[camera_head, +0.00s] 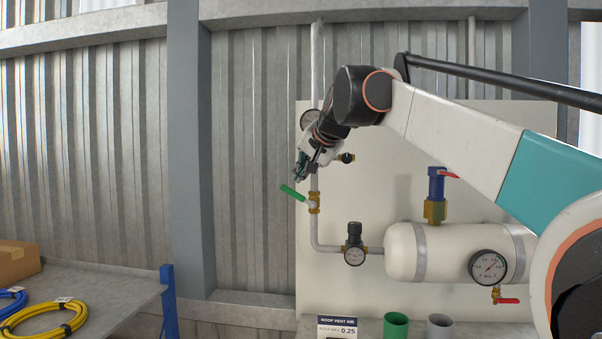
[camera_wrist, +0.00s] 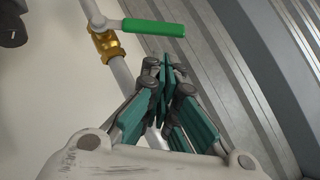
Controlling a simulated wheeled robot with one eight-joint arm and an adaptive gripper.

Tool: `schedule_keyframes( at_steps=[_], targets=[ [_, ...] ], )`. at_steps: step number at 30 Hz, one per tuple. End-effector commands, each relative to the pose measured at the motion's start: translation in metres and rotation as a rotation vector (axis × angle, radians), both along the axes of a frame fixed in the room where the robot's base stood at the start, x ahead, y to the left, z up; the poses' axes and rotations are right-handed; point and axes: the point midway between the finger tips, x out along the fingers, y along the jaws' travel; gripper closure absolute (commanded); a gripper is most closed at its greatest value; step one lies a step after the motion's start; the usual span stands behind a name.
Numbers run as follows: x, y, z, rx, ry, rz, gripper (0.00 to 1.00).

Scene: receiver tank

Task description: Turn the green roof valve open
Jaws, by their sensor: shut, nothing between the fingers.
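The green roof valve has a green lever handle (camera_head: 292,193) and a brass body (camera_head: 314,202) on the vertical grey pipe. In the head view the handle points left and slightly up, out to the side of the pipe. In the wrist view the green handle (camera_wrist: 153,28) reaches right from the brass body (camera_wrist: 107,44). My gripper (camera_head: 299,177) is just above the handle in the head view. In the wrist view my gripper (camera_wrist: 165,70) has its teal fingers together, with nothing between them. A gap shows between the fingertips and the handle.
A white tank (camera_head: 450,250) with a gauge (camera_head: 488,267) and a red-handled blue valve (camera_head: 437,188) is at right. A black regulator (camera_head: 354,244) sits lower on the pipe. A bench with a yellow hose (camera_head: 45,320) is at lower left.

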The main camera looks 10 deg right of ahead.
Motion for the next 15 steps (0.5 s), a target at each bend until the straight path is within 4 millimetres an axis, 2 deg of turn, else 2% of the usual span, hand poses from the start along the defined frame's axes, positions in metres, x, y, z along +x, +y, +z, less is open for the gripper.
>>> schedule_keyframes(
  at_steps=[1,3,5,15],
  targets=[
    [-0.001,-0.002,0.012,0.000,0.000,0.000,1.00],
    [-0.005,-0.003,0.020,0.001,0.000,-0.001,1.00],
    [-0.016,-0.004,0.023,0.001,0.000,-0.001,1.00],
    [-0.065,-0.012,0.060,0.001,0.000,-0.001,1.00]
  ],
)
